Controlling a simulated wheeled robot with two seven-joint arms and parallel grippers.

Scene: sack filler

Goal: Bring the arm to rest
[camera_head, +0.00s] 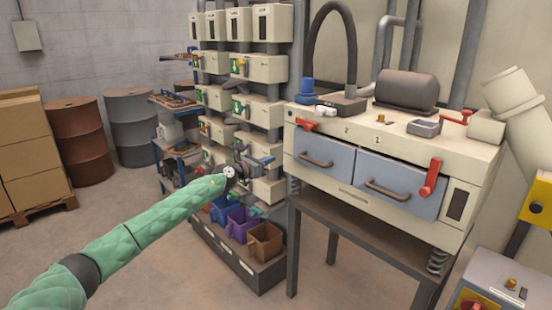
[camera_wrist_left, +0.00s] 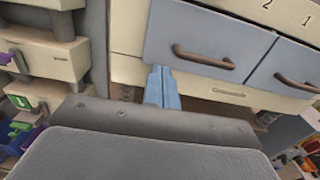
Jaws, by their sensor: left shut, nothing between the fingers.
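My left arm, in a green padded sleeve, comes in from the lower left of the head view. Its gripper (camera_head: 266,161) is in front of the rack of cream filler units, left of the cream machine. In the left wrist view the blue-grey fingers (camera_wrist_left: 162,88) are together with nothing between them. They show in front of the lower edge of a blue-grey drawer (camera_wrist_left: 205,40), and I cannot tell the gap. My right gripper is in neither view.
The cream machine (camera_head: 345,194) with two drawers stands on a dark frame at the right. Coloured bins (camera_head: 264,243) sit low under the rack. Barrels (camera_head: 82,140) and stacked boxes (camera_head: 30,150) stand at the left. The floor (camera_head: 190,270) near the arm is bare.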

